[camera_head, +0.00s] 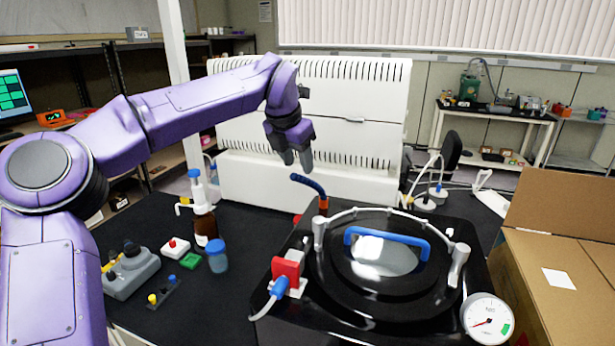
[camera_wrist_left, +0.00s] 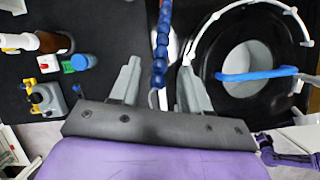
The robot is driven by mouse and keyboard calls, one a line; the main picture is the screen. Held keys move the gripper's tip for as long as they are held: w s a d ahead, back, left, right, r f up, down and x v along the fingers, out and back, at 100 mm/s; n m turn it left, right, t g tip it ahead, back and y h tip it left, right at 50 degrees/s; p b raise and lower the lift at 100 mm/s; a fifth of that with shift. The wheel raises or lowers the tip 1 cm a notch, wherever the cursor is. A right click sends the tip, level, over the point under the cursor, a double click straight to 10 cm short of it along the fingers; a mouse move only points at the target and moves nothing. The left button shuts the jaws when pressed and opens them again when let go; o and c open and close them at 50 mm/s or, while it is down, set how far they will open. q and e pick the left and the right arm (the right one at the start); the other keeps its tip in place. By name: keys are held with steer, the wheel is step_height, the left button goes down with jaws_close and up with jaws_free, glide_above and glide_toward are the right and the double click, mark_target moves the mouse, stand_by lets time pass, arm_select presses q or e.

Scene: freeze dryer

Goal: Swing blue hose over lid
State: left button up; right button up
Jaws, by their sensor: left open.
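The blue hose (camera_head: 309,184) is a short segmented hose that rises from an orange-red base behind the black lid and curves to the left, clear of the lid. The round black lid (camera_head: 330,275) has a blue handle (camera_head: 388,238) across it. My left gripper (camera_head: 296,158) is open just above the hose's free end. In the left wrist view the hose (camera_wrist_left: 161,45) passes between the two fingers of the gripper (camera_wrist_left: 158,85), with gaps on both sides. The lid (camera_wrist_left: 215,40) lies to its right. My right gripper is not in view.
A pressure gauge (camera_head: 487,319) and a red valve (camera_head: 286,271) sit at the lid's front. A white frame arches over the lid. Bottles, including a brown one (camera_head: 205,225), stand on the left. A cardboard box (camera_head: 560,230) is at right. A white machine (camera_head: 310,120) stands behind.

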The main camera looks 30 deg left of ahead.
mark_target(303, 180)
arm_select(q)
steer(key=x, duration=0.3)
steer(key=shift+s+f+p, duration=0.15)
steer(key=shift+s+p, duration=0.2)
steer(key=shift+p, duration=0.05)
steer(key=w+f, duration=0.1)
steer(key=f, duration=0.1)
steer(key=w+f, duration=0.1)
steer(key=w, duration=0.1)
steer(key=shift+f, duration=0.35)
steer(key=shift+s+r, duration=0.2)
steer(key=shift+s, duration=0.35)
jaws_close()
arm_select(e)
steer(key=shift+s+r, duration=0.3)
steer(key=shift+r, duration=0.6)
